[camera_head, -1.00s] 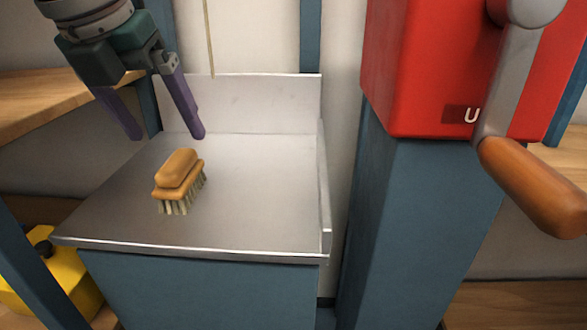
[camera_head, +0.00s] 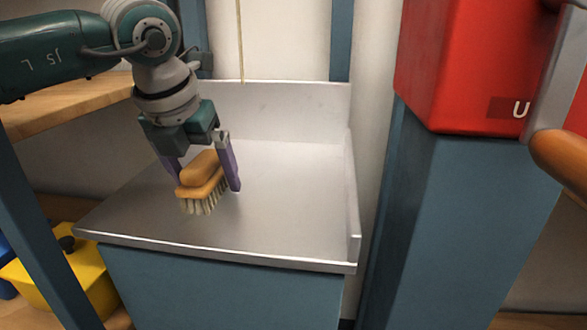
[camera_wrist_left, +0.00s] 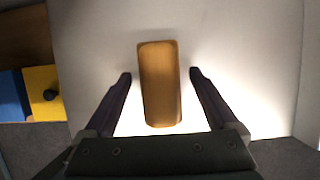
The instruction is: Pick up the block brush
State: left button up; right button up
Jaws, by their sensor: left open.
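The block brush (camera_head: 202,170) has an orange-brown wooden grip and body with pale bristles pointing down. It rests on the metal counter (camera_head: 280,205). My left gripper (camera_head: 208,180) is open, pointing down, with one purple finger on each side of the brush; the left finger is partly hidden behind it. In the left wrist view the brush grip (camera_wrist_left: 160,84) lies between the two open fingers (camera_wrist_left: 160,76), with a gap on each side. My right gripper is not in view.
The counter has a raised back and a raised right edge. A red machine (camera_head: 455,70) with a wooden handle (camera_head: 562,165) stands on a blue pillar at the right. A yellow container (camera_head: 75,285) sits lower left. A wooden shelf (camera_head: 70,104) is at left.

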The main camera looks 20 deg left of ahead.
pick_arm(q)
grip_shut()
dwell(0.7)
